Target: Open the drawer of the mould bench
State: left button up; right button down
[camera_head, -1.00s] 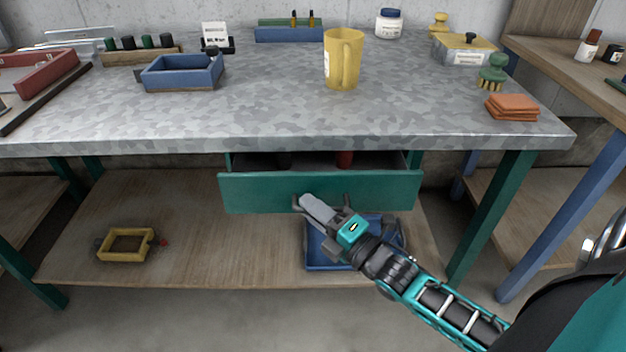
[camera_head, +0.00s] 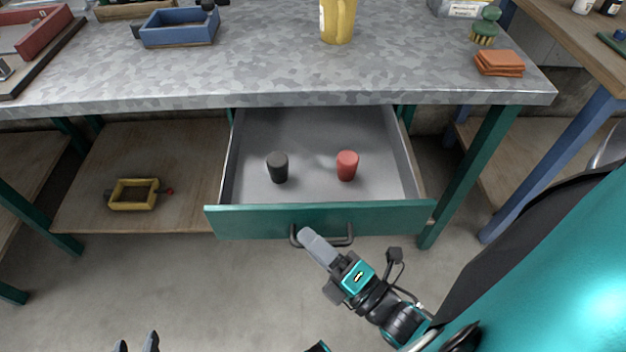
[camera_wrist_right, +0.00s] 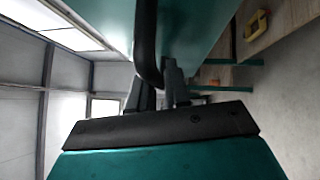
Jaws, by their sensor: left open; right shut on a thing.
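The teal drawer (camera_head: 270,224) of the mould bench (camera_head: 270,92) stands well open in the head view. A black cylinder (camera_head: 277,167) and a red cylinder (camera_head: 347,165) stand inside on its grey floor. My right gripper (camera_head: 308,238) is shut on the drawer's dark bar handle (camera_head: 340,240), near its left end. In the right wrist view the handle (camera_wrist_right: 146,45) runs between the fingers (camera_wrist_right: 160,88), close to the teal drawer front (camera_wrist_right: 195,25). My left gripper (camera_head: 136,345) shows only its fingertips at the bottom edge, apart and empty.
A yellow frame (camera_head: 134,194) lies on the lower shelf (camera_head: 90,215). Bare floor lies in front of the drawer.

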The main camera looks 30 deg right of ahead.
dwell(0.3)
pick_arm(q)
jog(key=shift+r, duration=0.15)
pick_arm(e)
jog(key=c, duration=1.2)
grip_release()
pick_arm(q)
jog(key=shift+w+d, duration=0.15)
pick_arm(e)
jog(key=shift+v, duration=6.5)
jog(key=shift+s+f, duration=0.1)
